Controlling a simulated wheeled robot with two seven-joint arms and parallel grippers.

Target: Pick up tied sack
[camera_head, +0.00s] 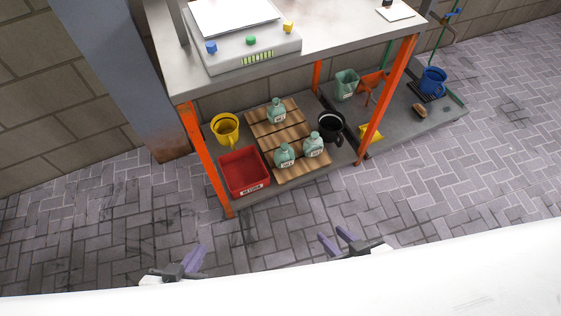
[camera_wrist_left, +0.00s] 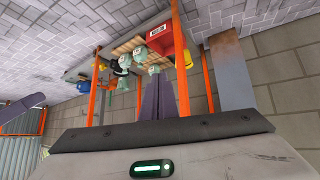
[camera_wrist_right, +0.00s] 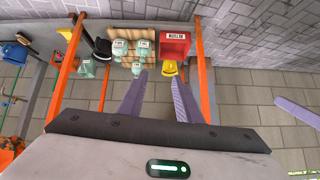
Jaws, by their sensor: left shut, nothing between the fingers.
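I cannot clearly make out a tied sack. Several teal, narrow-necked, labelled items stand on a slatted wooden pallet (camera_head: 263,129) under the workbench: one at the back (camera_head: 276,113), one at the front left (camera_head: 284,156) and one at the front right (camera_head: 313,146). I cannot tell whether they are jugs or sacks. My left gripper (camera_head: 199,259) is shut and empty, low in front of the bench. My right gripper (camera_head: 332,237) is open and empty, to its right. Both are apart from the items. In the right wrist view its fingers (camera_wrist_right: 157,80) are spread.
Orange legs (camera_head: 386,103) hold the bench top (camera_head: 335,35), which carries a scale (camera_head: 240,50). The paved floor (camera_head: 440,190) in front is clear.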

